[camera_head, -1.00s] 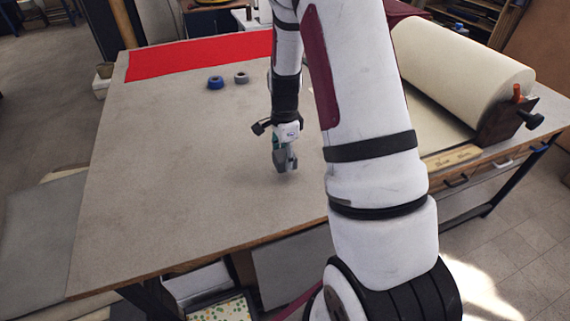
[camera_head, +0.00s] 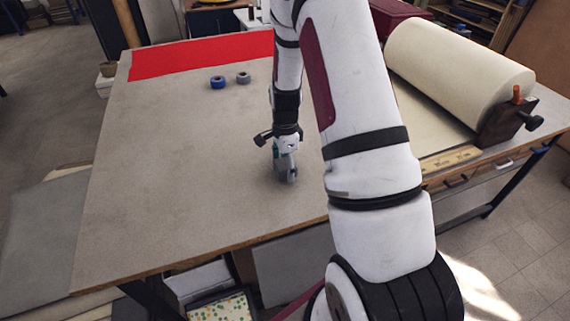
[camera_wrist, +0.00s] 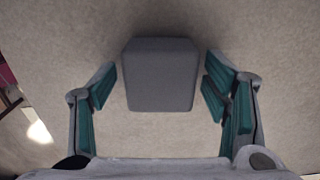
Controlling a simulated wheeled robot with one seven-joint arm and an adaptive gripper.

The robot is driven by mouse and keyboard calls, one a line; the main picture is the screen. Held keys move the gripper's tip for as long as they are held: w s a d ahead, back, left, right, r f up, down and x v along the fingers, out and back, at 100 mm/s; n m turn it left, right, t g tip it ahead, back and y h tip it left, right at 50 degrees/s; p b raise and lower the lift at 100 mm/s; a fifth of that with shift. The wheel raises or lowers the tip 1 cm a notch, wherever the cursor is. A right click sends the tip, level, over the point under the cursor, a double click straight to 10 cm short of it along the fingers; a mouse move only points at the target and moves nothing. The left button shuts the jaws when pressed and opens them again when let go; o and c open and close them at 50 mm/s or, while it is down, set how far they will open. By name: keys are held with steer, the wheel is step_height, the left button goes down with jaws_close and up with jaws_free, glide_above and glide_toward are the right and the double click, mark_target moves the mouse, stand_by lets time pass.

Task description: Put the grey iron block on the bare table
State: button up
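The grey iron block (camera_wrist: 160,80) shows in the wrist view as a dark grey block with rounded edges, between the two fingers of my gripper (camera_wrist: 162,88). A narrow strip of table shows on each side of it, so the teal finger pads stand apart from it and my gripper is open. In the head view my gripper (camera_head: 286,172) points down, low over the bare grey-beige table (camera_head: 190,180), right of its middle. There the block is hard to tell from the fingers. It appears to be on the table surface.
A red cloth (camera_head: 200,57) lies along the table's far edge. A blue roll (camera_head: 217,82) and a grey roll (camera_head: 243,78) stand in front of it. A large cream fabric roll (camera_head: 455,85) is at the right. The table's left and middle are clear.

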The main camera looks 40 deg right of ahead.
steer(key=shift+r, duration=0.1)
step_height(320, 180, up, 11)
steer(key=b, duration=0.2)
step_height(320, 180, up, 8)
steer(key=n+t, duration=0.1)
steer(key=n, duration=0.3)
glide_above(285, 163)
steer(key=s+a, duration=0.1)
steer(key=a, duration=0.3)
steer(key=s+a+r+n+t, duration=0.2)
steer(key=s+a+r+n, duration=0.5)
steer(key=s+n, duration=0.1)
steer(key=s+a+r+n+t, duration=0.2)
steer(key=s+a+r+n, duration=0.4)
steer(key=s+n, duration=0.3)
steer(key=shift+s+a+r+t, duration=0.35)
steer(key=shift+s+a, duration=0.15)
steer(key=shift+s, duration=0.3)
